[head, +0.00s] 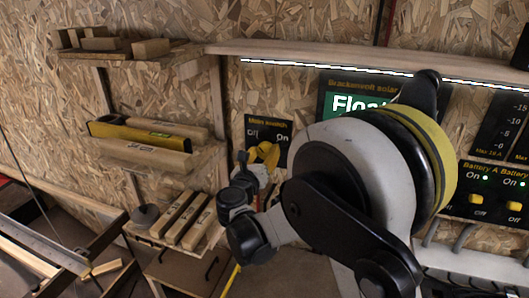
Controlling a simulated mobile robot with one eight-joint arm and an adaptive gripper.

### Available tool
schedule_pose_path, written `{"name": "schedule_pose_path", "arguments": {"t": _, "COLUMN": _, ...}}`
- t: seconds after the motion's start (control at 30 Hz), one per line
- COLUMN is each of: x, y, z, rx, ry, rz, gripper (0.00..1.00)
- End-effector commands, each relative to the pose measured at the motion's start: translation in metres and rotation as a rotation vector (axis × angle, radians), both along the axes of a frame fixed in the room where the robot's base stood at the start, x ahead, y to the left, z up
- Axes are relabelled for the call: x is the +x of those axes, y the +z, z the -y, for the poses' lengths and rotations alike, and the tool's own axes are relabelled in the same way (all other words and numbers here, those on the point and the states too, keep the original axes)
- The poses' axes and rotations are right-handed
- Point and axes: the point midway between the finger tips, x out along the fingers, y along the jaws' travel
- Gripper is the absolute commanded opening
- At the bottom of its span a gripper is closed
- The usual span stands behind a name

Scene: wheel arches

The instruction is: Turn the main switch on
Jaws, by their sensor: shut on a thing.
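The main switch panel (282,128) is a small black plate on the chipboard wall, left of centre. My gripper (256,163) reaches up from below left and is shut on this yellow handle. The fingertips are small and partly hidden, and the exact angle of the handle is hard to tell.
Right of the panel are a "Float" display (345,102) and a black battery panel (470,180) with yellow switches. Shelves with wood pieces and a yellow level (118,132) are at left. A wooden ledge (330,52) runs above. My arm hides much of the centre.

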Motion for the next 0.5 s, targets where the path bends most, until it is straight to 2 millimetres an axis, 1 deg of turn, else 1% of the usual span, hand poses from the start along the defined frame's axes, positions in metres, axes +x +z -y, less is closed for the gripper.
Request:
{"name": "schedule_pose_path", "arguments": {"t": 0.27, "x": 0.0001, "y": -0.0002, "z": 0.0008, "rx": 0.151, "ry": -0.001, "rz": 0.063, "gripper": 0.17}}
{"name": "schedule_pose_path", "arguments": {"t": 0.5, "x": -0.0001, "y": -0.0004, "z": 0.0013, "rx": 0.354, "ry": -0.001, "rz": 0.146, "gripper": 0.17}}
